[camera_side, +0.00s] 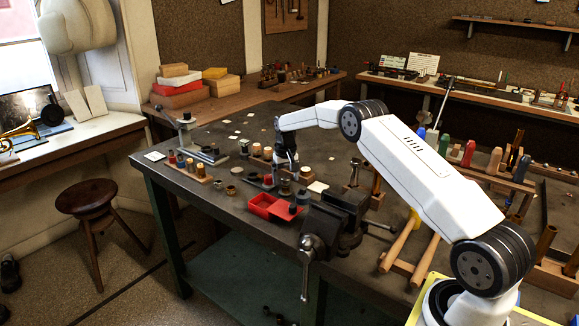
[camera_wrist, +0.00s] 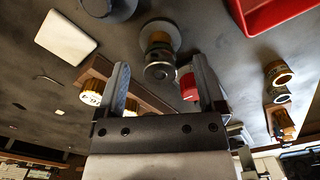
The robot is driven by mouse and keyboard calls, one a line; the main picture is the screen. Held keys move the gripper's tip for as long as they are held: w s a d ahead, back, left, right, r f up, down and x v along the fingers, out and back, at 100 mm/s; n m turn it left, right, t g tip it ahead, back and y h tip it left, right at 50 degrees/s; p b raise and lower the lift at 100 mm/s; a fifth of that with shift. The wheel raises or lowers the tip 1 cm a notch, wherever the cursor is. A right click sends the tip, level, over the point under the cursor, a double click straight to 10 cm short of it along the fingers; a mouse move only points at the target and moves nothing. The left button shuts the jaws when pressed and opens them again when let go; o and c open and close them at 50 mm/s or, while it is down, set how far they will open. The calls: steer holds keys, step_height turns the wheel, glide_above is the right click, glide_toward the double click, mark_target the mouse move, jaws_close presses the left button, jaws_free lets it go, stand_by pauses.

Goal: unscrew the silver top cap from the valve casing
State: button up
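My gripper (camera_side: 287,172) points down over the middle of the dark workbench in the side view. In the wrist view its two fingers (camera_wrist: 160,85) stand wide apart, with nothing held between them. A small upright stack, probably the valve casing (camera_wrist: 157,41), shows beyond and between the fingertips, on a round dark base. Its near end, a grey round part that may be the silver top cap (camera_wrist: 159,72), faces the camera. The fingers appear apart from it. In the side view the casing is too small and crowded to tell from the parts around the gripper.
A red tray (camera_side: 272,206) lies just in front of my gripper; its edge shows in the wrist view (camera_wrist: 275,12). A dark vise (camera_side: 335,217) stands at the bench's front edge. A wooden rack with several small parts (camera_side: 195,172) is to the left. A white card (camera_wrist: 67,36) lies flat nearby.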

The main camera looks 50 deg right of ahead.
jaws_close()
steer(key=shift+n, duration=2)
steer(key=shift+n, duration=0.3)
steer(key=shift+n, duration=1.7)
